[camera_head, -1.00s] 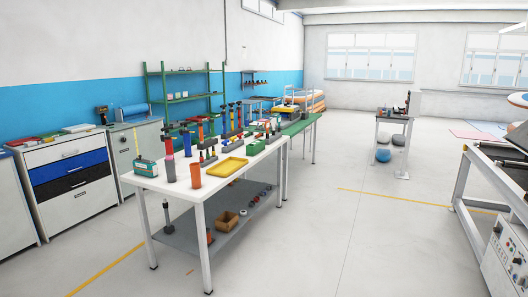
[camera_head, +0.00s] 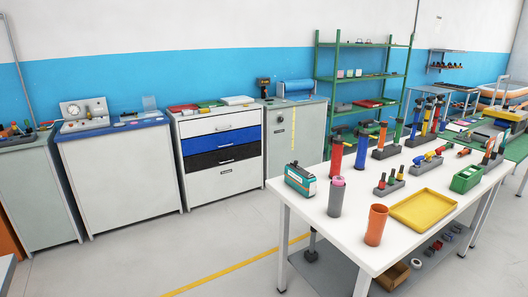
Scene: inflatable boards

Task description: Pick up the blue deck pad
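I cannot make out a blue deck pad for certain. Flat red, green and white pieces (camera_head: 212,104) lie on top of a white drawer cabinet (camera_head: 222,185). Any blue piece among them is too small to tell. The cabinet has a blue drawer front (camera_head: 222,145) above a black one, both shut. A blue roll (camera_head: 295,87) lies on the grey cabinet just to the right. Neither of my grippers is in view.
A white table (camera_head: 330,232) at the right holds a yellow tray (camera_head: 423,209), an orange cup (camera_head: 376,225) and several tools. A low white cabinet with a blue top (camera_head: 112,124) bears a gauge device (camera_head: 84,115). The floor (camera_head: 185,255) before the cabinets is clear.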

